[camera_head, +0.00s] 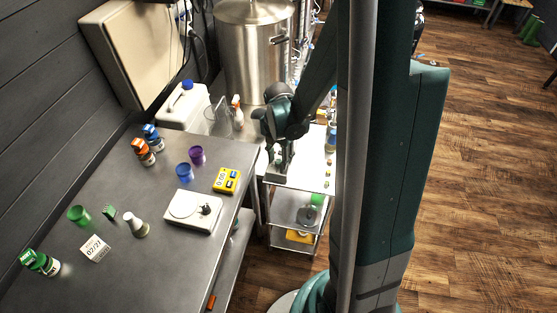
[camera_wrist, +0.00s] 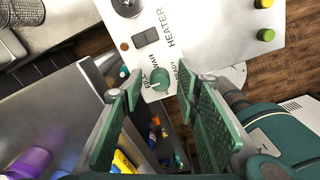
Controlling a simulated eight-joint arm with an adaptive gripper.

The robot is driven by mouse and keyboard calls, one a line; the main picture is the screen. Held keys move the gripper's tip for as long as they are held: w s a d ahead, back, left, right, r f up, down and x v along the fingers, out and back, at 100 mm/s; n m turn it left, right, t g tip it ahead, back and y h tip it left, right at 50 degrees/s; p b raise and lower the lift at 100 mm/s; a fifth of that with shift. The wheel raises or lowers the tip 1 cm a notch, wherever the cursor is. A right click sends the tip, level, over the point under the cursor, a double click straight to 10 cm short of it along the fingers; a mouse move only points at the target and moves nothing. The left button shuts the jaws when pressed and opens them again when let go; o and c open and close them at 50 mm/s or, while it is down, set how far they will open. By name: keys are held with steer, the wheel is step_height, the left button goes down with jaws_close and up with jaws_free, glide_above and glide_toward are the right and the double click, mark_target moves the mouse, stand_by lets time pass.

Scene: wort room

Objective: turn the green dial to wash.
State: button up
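The green dial (camera_wrist: 159,81) is a round knob on the white heater panel (camera_wrist: 210,30), near the panel's edge in the wrist view. Small dark lettering surrounds it, partly too small or covered to read; its pointer setting is unclear. My gripper (camera_wrist: 160,91) is open, with one green-padded finger on each side of the dial. The fingertips look near the dial, but I cannot tell whether they touch it. In the head view my gripper (camera_head: 279,170) points down over the white cart top (camera_head: 312,165), and the dial is not discernible there.
A steel kettle (camera_head: 254,55) stands behind.

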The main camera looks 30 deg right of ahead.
steer(key=c, duration=0.9)
